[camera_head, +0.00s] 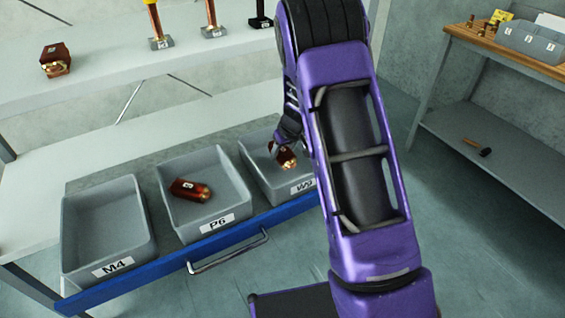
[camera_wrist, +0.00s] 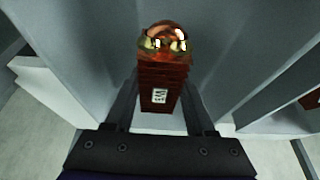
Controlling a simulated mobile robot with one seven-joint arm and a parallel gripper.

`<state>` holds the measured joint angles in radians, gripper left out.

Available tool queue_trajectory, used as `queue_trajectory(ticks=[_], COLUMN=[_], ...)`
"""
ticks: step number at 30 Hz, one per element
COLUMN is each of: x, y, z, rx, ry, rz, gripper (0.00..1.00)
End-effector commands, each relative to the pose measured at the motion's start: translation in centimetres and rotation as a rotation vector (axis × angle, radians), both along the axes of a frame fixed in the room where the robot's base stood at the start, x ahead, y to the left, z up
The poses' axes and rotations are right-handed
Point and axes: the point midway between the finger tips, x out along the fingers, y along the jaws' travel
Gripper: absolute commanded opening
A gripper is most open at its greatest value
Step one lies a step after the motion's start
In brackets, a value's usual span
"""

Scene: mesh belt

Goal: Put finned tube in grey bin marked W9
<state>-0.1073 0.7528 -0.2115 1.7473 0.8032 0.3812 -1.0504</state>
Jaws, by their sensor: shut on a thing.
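The finned tube (camera_head: 287,158) is a red-brown ribbed piece with a shiny copper domed end. My gripper (camera_head: 284,146) is shut on it, and the finned tube (camera_wrist: 164,75) shows between the two fingers in the wrist view, with a small white label on it. The grey bin marked W9 (camera_head: 302,187) is the rightmost in the blue-fronted drawer, partly hidden by my arm. The tube is held at or inside this bin's opening; grey walls lie on both sides in the wrist view. I cannot tell whether it touches the floor.
The P6 bin (camera_head: 172,221) beside it holds a similar copper piece (camera_head: 191,189). The M4 bin (camera_head: 105,225) at left is empty. A shelf above holds another red-brown piece (camera_head: 55,61) and several stands. A wooden-topped bench (camera_head: 505,50) stands at right.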

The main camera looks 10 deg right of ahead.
Motion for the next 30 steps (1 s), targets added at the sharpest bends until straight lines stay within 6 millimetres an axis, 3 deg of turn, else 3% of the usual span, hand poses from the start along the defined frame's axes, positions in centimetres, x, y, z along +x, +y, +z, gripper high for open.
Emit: queue_trajectory(ticks=[7, 19, 20, 24, 30], x=[0.0, 0.0, 0.0, 0.0, 0.0], y=[0.0, 0.0, 0.0, 0.0, 0.0], z=[-3.2, -3.9, -3.8, -3.8, -3.8], rx=[0.000, 0.000, -0.001, -0.001, -0.001], ry=[0.000, -0.001, 0.000, 0.000, 0.000], rz=[-0.002, -0.001, -0.001, -0.001, -0.001], gripper=[0.00, 0.00, 0.60, 0.85, 0.85])
